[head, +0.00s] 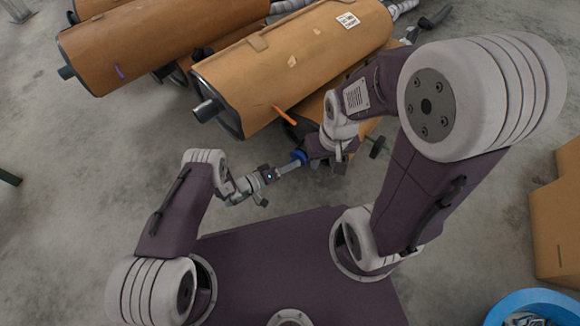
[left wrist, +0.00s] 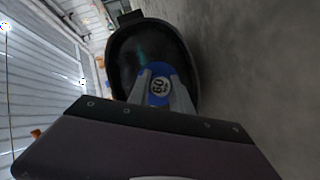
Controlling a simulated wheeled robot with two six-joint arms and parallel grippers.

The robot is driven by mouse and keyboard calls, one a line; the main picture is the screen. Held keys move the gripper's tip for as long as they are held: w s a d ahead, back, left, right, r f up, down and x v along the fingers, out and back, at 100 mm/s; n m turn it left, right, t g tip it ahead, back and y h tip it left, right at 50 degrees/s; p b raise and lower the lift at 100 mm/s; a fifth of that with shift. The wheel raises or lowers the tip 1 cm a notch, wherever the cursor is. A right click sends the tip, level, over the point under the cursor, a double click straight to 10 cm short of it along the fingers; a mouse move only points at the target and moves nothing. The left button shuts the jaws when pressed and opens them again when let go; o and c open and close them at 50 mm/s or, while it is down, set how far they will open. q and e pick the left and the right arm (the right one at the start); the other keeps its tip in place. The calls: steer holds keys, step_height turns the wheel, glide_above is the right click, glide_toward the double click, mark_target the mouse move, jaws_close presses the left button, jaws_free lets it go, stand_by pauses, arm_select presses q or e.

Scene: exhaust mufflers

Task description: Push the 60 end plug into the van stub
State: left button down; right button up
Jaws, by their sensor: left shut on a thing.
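The blue 60 end plug (left wrist: 158,88) is between the two fingers of my left gripper (left wrist: 160,100), with its "60" label facing the wrist camera. In the head view the blue plug (head: 298,156) shows at the tip of my left gripper (head: 290,166), close to my right gripper (head: 318,150). The left gripper is shut on it. A dark oval muffler end (left wrist: 135,50) is right behind the plug in the left wrist view. I cannot see the van stub there or whether the plug touches it. My right gripper's fingers are too hidden to read.
Brown-wrapped mufflers (head: 285,55) and (head: 150,40) lie at the back, with grey stubs (head: 207,110) and (head: 66,72) pointing forward. An orange strip (head: 285,116) sticks out. Cardboard boxes (head: 555,220) and a blue round bin (head: 535,303) stand at right.

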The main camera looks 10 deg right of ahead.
arm_select(q)
steer(key=shift+w+d+b, duration=0.45)
steer(key=shift+w+d, duration=0.25)
steer(key=shift+d, duration=0.15)
steer(key=c, duration=1.1)
jaws_free()
steer(key=shift+a+r, duration=0.1)
steer(key=p+v, duration=0.6)
steer(key=v, duration=0.3)
